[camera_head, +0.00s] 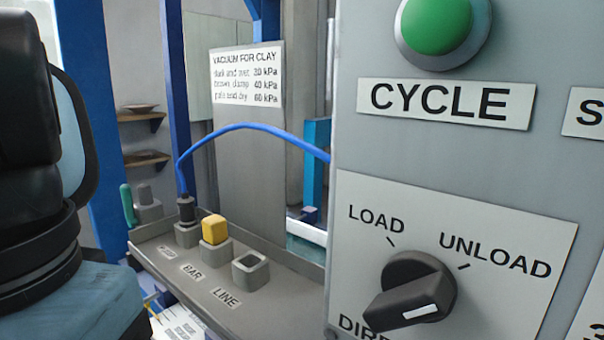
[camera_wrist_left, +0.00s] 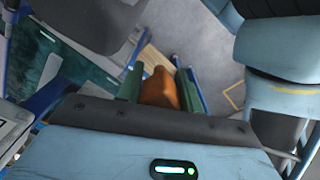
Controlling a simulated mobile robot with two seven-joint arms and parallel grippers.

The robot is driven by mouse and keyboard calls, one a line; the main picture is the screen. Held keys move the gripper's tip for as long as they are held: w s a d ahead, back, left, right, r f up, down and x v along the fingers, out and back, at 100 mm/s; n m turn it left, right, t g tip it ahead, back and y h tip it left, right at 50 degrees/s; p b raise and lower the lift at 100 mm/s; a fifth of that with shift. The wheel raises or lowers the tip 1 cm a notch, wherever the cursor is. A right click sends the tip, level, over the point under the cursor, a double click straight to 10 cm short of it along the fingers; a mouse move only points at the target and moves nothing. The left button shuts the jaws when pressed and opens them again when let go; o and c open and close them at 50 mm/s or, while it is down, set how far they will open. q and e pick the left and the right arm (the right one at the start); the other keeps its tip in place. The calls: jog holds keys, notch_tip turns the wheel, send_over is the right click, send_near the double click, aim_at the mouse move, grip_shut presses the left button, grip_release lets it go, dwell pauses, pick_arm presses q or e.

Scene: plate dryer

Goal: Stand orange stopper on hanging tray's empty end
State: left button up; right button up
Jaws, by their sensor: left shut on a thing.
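The orange stopper (camera_wrist_left: 162,92) is between the green fingers of my left gripper (camera_wrist_left: 160,80) in the left wrist view. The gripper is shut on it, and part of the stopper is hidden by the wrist. In the head view a grey tray (camera_head: 215,290) runs beside the grey control panel. It appears to be the hanging tray and bears a row of small grey blocks. The near end of its surface, by the LINE label, looks bare. My right gripper is in neither view.
On the tray a black plug (camera_head: 186,208) with a blue cable, a yellow cap (camera_head: 214,229) and an open grey socket (camera_head: 250,268) stand in line. A green-handled piece (camera_head: 128,205) is at the far end. The control panel (camera_head: 400,160) fills the right side.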

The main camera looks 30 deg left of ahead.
pick_arm(q)
jog(key=shift+s+f+m+b, duration=0.35)
jog(key=shift+s+f+m, duration=0.05)
jog(key=shift+m, duration=0.5)
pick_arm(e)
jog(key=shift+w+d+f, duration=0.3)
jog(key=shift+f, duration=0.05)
pick_arm(q)
jog(key=shift+r, duration=0.1)
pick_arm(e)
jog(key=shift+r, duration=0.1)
